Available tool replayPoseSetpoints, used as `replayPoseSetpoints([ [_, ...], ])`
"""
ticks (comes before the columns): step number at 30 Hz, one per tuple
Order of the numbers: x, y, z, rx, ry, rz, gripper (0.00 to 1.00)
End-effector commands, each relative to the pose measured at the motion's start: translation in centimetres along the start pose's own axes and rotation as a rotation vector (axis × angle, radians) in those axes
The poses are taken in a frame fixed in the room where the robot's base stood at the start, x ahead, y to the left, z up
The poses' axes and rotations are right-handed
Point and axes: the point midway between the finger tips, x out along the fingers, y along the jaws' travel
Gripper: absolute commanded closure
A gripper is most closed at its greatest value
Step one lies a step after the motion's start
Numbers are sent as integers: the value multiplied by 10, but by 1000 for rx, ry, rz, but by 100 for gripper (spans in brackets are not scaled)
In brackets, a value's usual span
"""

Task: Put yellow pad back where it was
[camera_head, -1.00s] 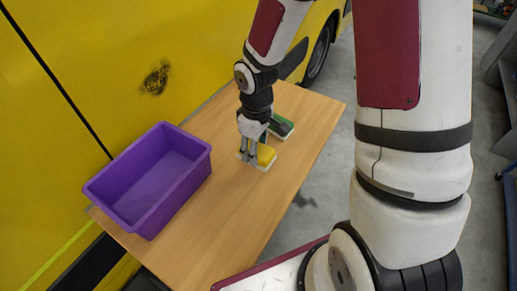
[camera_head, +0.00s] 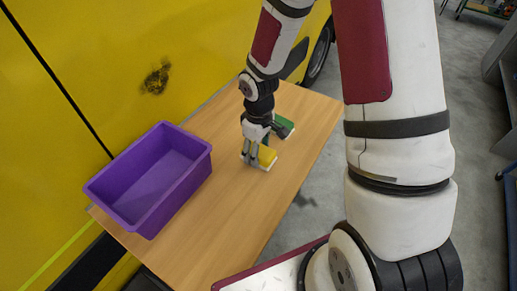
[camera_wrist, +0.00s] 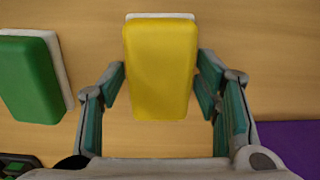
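The yellow pad (camera_head: 268,155) has a pale base and lies on the wooden table, to the right of the purple bin. In the wrist view the yellow pad (camera_wrist: 160,70) is upright in the picture, between my fingers. My gripper (camera_head: 256,162) is low over the table at the pad and hides part of it. In the wrist view my gripper (camera_wrist: 161,85) is open, with one finger on each side of the pad. The fingertips are close to its sides; I cannot tell whether they touch it.
A green pad (camera_wrist: 28,78) with a white base lies beside the yellow one, left in the wrist view. The purple bin (camera_head: 122,205) stands empty at the table's left. The wooden table (camera_head: 235,215) is clear in front. A yellow vehicle (camera_head: 110,60) borders its back.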

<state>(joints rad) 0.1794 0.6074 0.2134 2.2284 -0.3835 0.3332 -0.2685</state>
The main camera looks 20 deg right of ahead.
Motion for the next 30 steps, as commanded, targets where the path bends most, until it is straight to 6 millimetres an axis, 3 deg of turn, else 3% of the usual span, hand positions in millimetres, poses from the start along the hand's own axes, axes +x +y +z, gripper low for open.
replayPoseSetpoints([
  [9, -1, 0, 0, 0, 0, 0, 34],
  [14, -12, 1, 0, 3, 2, 2, 34],
  [24, -79, 1, 0, 2, 4, 4, 34],
  [30, -110, 1, 0, 2, 3, 2, 34],
])
